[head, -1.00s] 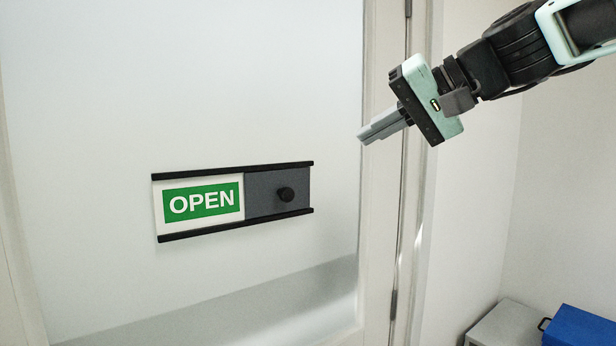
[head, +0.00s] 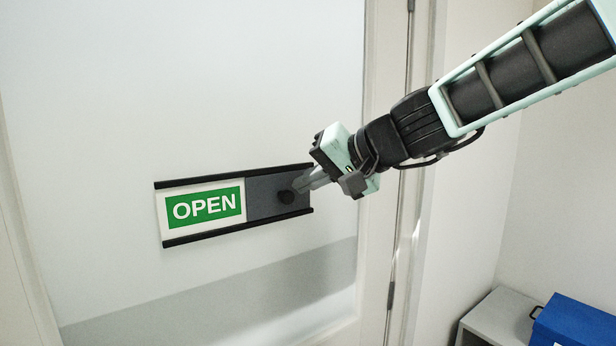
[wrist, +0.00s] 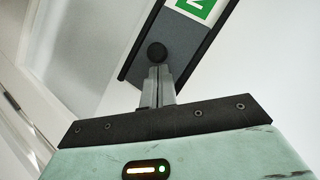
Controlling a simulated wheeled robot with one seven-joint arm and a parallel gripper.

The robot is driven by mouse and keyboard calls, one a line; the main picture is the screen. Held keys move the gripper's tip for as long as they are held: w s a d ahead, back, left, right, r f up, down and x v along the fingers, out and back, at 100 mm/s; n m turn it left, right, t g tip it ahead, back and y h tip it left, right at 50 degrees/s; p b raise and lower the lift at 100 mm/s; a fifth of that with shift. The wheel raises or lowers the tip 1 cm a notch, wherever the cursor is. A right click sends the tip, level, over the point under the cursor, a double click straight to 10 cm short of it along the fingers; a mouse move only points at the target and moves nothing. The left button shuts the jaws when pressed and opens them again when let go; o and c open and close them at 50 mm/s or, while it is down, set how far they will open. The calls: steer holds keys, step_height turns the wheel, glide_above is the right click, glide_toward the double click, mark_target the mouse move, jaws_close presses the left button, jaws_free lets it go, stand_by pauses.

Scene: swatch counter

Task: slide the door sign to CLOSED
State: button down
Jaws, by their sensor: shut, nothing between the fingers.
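The door sign (head: 205,207) is a flat panel between two black rails on the frosted door. Its left part shows a green OPEN label; its right part is a grey slider (head: 264,196) with a round black knob (head: 286,197). My gripper (head: 303,186) is shut and empty, its fingertips at the right side of the knob. In the wrist view the shut fingertips (wrist: 157,72) lie right by the knob (wrist: 157,52); I cannot tell whether they touch it. A part of the green label (wrist: 195,6) shows at the top there. No CLOSED text is visible.
The door's right frame (head: 385,250) stands behind my arm. A blue box (head: 575,325) and a grey cabinet (head: 500,318) are at the lower right. The door face left of and below the sign is clear.

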steer(key=shift+a, duration=0.1)
steer(key=s+a, duration=0.2)
steer(key=a, duration=0.1)
steer(key=s+a, duration=0.3)
steer(key=a, duration=0.1)
steer(key=s+a, duration=0.2)
steer(key=a, duration=0.2)
steer(key=shift+s+a, duration=0.15)
steer(key=shift+s, duration=0.25)
